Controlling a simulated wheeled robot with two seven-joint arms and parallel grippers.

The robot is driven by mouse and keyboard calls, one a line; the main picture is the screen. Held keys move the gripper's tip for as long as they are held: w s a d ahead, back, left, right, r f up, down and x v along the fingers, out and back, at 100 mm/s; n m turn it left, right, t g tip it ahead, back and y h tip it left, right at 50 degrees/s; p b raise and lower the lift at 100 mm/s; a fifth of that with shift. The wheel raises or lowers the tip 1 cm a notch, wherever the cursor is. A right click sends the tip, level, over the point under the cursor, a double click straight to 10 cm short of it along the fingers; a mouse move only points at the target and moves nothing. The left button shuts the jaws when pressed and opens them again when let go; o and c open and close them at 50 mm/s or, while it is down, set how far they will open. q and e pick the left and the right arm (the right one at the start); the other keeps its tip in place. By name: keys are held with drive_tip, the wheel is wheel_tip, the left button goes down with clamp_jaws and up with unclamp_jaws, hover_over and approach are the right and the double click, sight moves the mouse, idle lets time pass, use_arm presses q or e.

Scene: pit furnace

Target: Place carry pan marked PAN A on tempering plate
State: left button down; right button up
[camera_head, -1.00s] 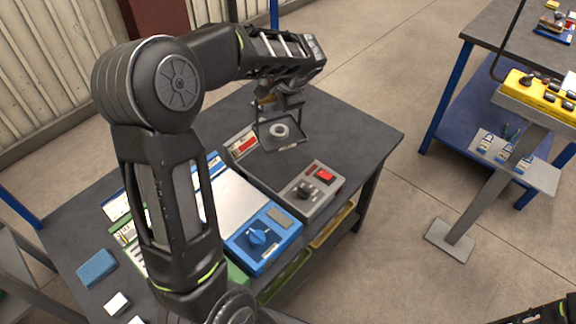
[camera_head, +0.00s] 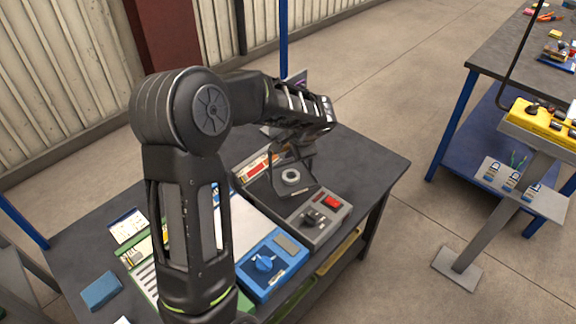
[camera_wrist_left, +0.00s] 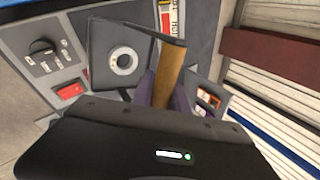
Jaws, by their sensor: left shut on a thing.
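My left gripper (camera_head: 292,150) is shut on the brown handle (camera_wrist_left: 168,75) of a dark square pan, with a finger on each side in the left wrist view (camera_wrist_left: 163,90). The pan (camera_wrist_left: 103,75) holds a pale grey ring (camera_head: 291,176). No PAN A mark can be read on it. In the head view the pan is over the dark plate (camera_head: 262,193) of a grey unit, behind its control panel (camera_head: 318,216) with a knob and red switch. I cannot tell whether the pan touches the plate. The arm partly hides the pan. My right gripper is not in view.
A blue box with a dial (camera_head: 268,265) stands left of the control panel. A white sheet area, labelled cards and a blue block (camera_head: 101,291) lie on the table's left side. A yellow control stand (camera_head: 540,118) and another table are at the right, across open floor.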

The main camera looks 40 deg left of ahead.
sight(289, 171)
use_arm(q)
drive_tip(key=shift+f, duration=0.7)
drive_tip(key=shift+f, duration=1.9)
drive_tip(key=shift+f, duration=0.2)
drive_tip(key=c, duration=1.3)
unclamp_jaws()
drive_tip(key=shift+r, duration=0.1)
drive_tip(key=shift+r, duration=0.1)
